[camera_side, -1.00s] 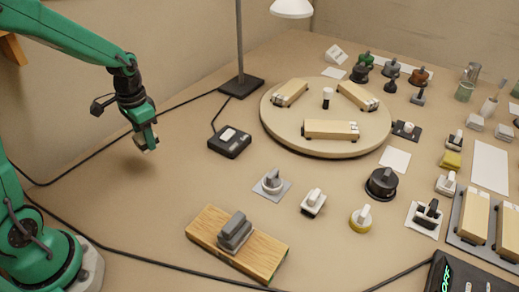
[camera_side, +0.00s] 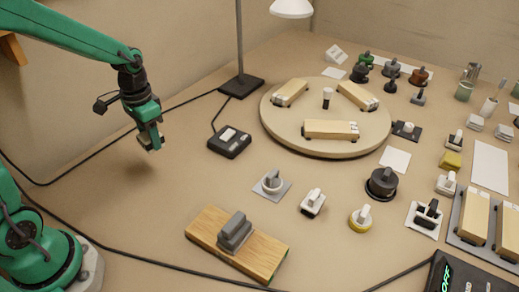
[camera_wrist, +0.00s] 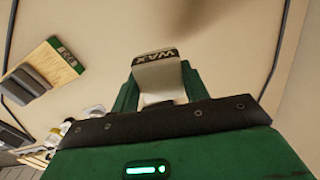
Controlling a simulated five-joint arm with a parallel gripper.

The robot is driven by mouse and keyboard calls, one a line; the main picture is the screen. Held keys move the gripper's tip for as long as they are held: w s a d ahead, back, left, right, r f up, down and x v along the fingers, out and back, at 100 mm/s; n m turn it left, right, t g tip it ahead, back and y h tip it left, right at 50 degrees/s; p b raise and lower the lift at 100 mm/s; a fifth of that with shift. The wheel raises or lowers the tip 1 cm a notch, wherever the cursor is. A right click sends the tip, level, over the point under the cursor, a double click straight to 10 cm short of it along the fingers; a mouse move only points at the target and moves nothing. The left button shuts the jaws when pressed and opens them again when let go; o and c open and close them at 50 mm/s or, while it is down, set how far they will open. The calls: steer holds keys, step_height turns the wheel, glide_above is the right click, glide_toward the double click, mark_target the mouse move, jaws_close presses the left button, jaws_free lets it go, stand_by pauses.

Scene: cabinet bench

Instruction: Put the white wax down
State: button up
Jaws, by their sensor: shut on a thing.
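My gripper (camera_side: 152,138) is at the left of the bench in the side view, above bare bench top. In the wrist view my gripper (camera_wrist: 158,95) is shut on the white wax (camera_wrist: 157,78), a pale block with a dark band lettered "WAX". In the side view the wax is small and mostly hidden by the jaws. A shadow on the bench lies just below the gripper. The wax appears to be held a little above the surface, though the exact gap is hard to tell.
A wooden board with a grey block (camera_side: 235,233) lies front centre. A black switch box (camera_side: 230,141) and lamp base (camera_side: 241,86) stand right of my gripper. A round turntable (camera_side: 283,139) holds several wooden blocks. Black cables cross the bench. Bench between gripper and board is clear.

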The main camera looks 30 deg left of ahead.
steer(key=s+d+n, duration=0.1)
steer(key=s+d, duration=0.1)
steer(key=d, duration=1.2)
steer(key=shift+s+d+r+n, duration=0.15)
steer(key=shift+s+d+n, duration=0.2)
steer(key=shift+n, duration=0.05)
steer(key=shift+a, duration=0.1)
glide_above(180, 176)
step_height(180, 176, down, 7)
steer(key=shift+w+a, duration=0.1)
steer(key=shift+f, duration=2)
steer(key=shift+f, duration=0.1)
steer(key=o, duration=1)
